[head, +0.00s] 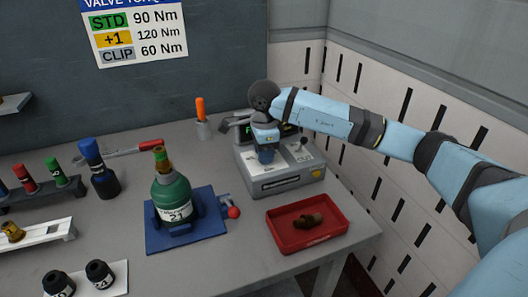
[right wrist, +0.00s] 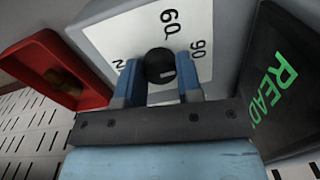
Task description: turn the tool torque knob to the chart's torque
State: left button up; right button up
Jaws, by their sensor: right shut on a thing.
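The torque chart (head: 136,32) on the back wall reads STD 90 Nm, +1 120 Nm and CLIP 60 Nm. The torque tool's station (head: 285,185) is a grey box at the back right of the bench. In the right wrist view, its round black knob (right wrist: 158,64) sits on a white dial (right wrist: 187,22) with 60 and 90 legible. A short pale mark shows on the knob's lower right part. My right gripper (right wrist: 160,85) is shut on the knob, one blue finger on each side; in the head view it (head: 266,155) hides the knob. My left gripper is out of view.
A green cylinder (head: 172,197) stands in a blue fixture (head: 160,238). A red tray (head: 337,233) with a brown part lies in front of the station. A dark screen (right wrist: 272,85) shows green READY lettering. A slotted wall (head: 370,190) bounds the right.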

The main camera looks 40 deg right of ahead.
jog(key=shift+m, duration=0.3)
jog(key=o, duration=0.9)
notch_tip(320, 180, up, 14)
jog(key=shift+s+f, duration=0.1)
jog(key=shift+s, duration=0.05)
jog(key=shift+a, duration=0.15)
dwell(0.5)
